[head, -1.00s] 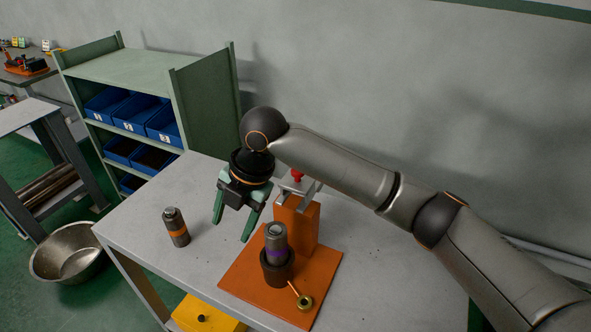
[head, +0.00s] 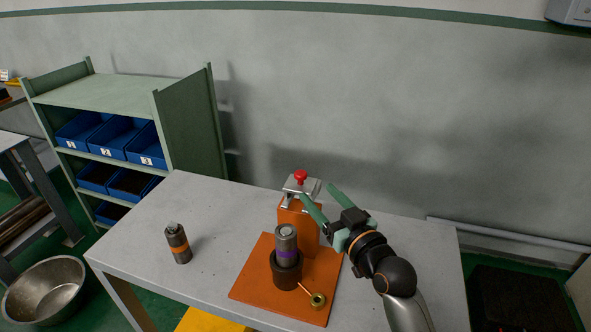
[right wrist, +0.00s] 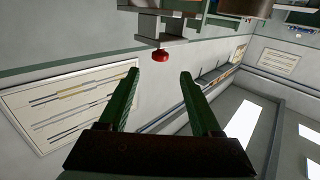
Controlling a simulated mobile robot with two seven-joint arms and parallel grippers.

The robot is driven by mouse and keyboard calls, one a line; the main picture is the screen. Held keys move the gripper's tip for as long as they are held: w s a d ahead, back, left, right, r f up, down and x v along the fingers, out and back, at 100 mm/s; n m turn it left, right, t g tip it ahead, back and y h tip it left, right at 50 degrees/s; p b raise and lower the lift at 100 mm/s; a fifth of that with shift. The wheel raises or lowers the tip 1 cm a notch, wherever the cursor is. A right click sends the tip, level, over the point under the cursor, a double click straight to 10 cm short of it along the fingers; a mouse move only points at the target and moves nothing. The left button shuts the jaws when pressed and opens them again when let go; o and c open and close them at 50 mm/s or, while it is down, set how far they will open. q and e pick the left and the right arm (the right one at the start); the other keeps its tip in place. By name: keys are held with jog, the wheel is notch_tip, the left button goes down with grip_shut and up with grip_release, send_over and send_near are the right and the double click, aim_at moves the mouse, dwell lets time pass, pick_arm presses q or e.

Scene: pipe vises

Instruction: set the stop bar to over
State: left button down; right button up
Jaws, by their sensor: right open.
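The stop bar (head: 304,186) is a grey metal piece with a red knob (head: 300,175) on top of the orange post (head: 297,217) of the vise. In the right wrist view the red knob (right wrist: 160,56) and grey metal (right wrist: 160,30) appear just beyond my fingertips. My right gripper (head: 318,192) is open, with its green fingers at the right side of the bar. Nothing shows between the fingers. A grey cylinder with a purple band (head: 286,243) stands in the dark round holder (head: 286,275) before the post. My left gripper is out of view.
A grey cylinder with an orange band (head: 178,243) stands at the left on the grey table (head: 215,215). A brass-ended lever (head: 317,299) lies on the orange base (head: 252,283). A shelf with blue bins (head: 125,135) stands behind left.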

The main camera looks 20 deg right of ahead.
aim_at(303, 182)
jog(key=w, duration=0.4)
jog(key=w+a, duration=0.1)
jog(key=w, duration=0.3)
jog(key=w+a, duration=0.1)
jog(key=w, duration=0.3)
jog(key=shift+w+a, duration=0.1)
jog(key=shift+a, duration=0.1)
jog(key=shift+c, duration=0.2)
grip_shut()
dwell(0.9)
